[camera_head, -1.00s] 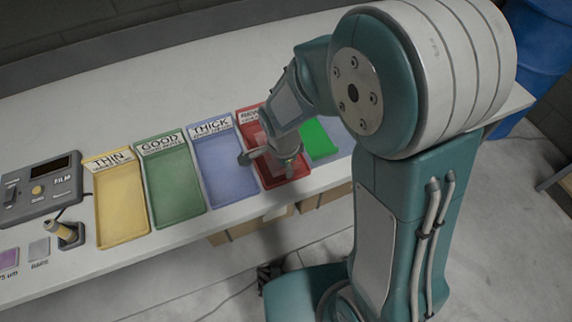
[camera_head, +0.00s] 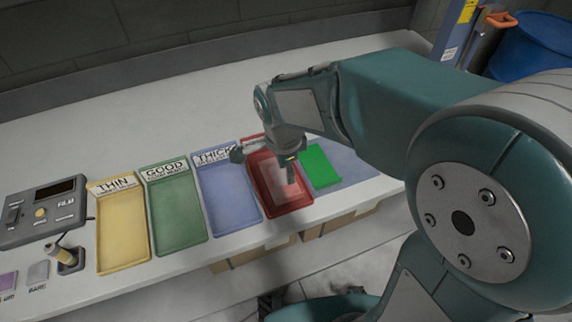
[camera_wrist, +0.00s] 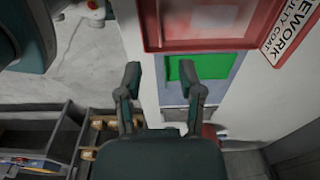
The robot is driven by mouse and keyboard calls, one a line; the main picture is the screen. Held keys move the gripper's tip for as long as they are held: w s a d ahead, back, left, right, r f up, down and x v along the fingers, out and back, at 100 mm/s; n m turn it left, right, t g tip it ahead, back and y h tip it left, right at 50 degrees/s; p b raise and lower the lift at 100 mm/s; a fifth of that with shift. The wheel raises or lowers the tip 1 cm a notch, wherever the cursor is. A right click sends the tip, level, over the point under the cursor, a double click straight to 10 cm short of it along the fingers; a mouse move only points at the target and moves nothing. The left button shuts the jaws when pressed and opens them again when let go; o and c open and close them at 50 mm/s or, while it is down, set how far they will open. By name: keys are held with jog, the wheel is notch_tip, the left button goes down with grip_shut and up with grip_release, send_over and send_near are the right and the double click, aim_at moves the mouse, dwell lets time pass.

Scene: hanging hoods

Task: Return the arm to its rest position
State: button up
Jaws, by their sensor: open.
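My gripper (camera_head: 264,166) is open and empty above the red tray (camera_head: 268,207) in the head view. Its two fingers stand wide apart in the wrist view (camera_wrist: 160,76), with nothing between them. My teal arm reaches in from the right side of the head view and hides part of the bench behind it. The red tray also shows at the top of the wrist view (camera_wrist: 152,22), where its label reads "REWORK". A pale pinkish patch (camera_head: 283,172) shows inside it, partly behind a finger.
Yellow (camera_head: 122,230), green (camera_head: 173,205) and blue (camera_head: 225,195) trays stand in a row left of the red one. A green sheet (camera_head: 322,167) lies to its right. A grey meter (camera_head: 42,210) with a probe (camera_head: 65,254) is at the left. The back of the bench is clear.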

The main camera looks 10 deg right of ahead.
jog(key=shift+r, duration=0.2)
jog(key=s+d+r+n+t, duration=0.5)
jog(key=s+d+r+n, duration=0.5)
jog(key=n, duration=0.4)
jog(key=shift+s+d+r+n+y, duration=0.3)
jog(key=shift+s+d+n+y, duration=0.15)
jog(key=shift+s, duration=0.75)
